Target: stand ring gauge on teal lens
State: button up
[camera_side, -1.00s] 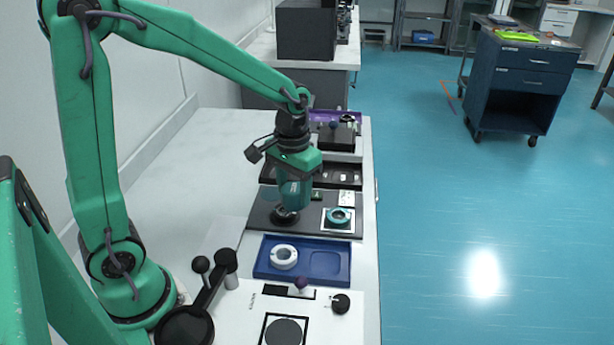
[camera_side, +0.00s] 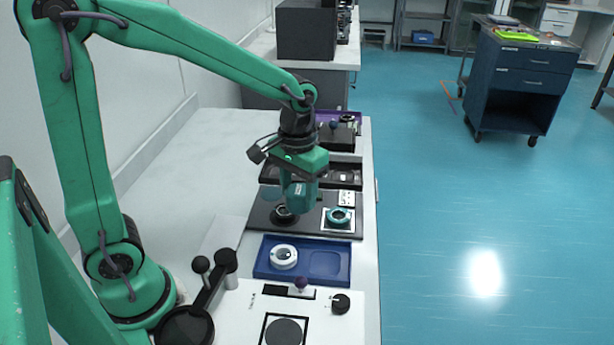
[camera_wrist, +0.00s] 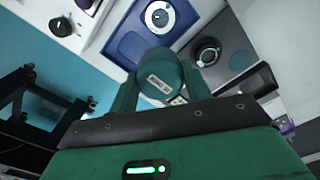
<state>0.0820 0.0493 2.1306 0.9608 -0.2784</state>
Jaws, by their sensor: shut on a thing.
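The teal lens (camera_side: 339,216), a round teal rim with a paler middle, sits on a white square on the dark board at the right. My gripper (camera_side: 300,200) is shut on the ring gauge (camera_wrist: 160,78), which shows as a dark teal round body with a small white label between the two fingers in the wrist view. Its hole is not visible. My gripper holds it above the dark board, left of the teal lens and apart from it. The teal lens cannot be made out in the wrist view.
A black lens (camera_side: 284,215) stands on the dark board, below and left of my gripper. A white lens (camera_side: 284,257) lies in the left part of the blue tray (camera_side: 345,277); the tray's right part is empty. Black trays and a purple tray stand farther back.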

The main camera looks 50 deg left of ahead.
jog(key=w+d+m, duration=0.2)
jog(key=w+d, duration=0.5)
jog(key=d, duration=0.1)
send_over(339, 215)
notch_tip(339, 215, down, 7)
jog(key=shift+a+r, duration=0.1)
jog(key=shift+r, duration=0.05)
jog(key=shift+f, duration=2)
jog(key=shift+f, duration=0.15)
jog(key=o, duration=1.1)
jog(key=shift+s, duration=0.1)
jog(key=shift+r, duration=6.2)
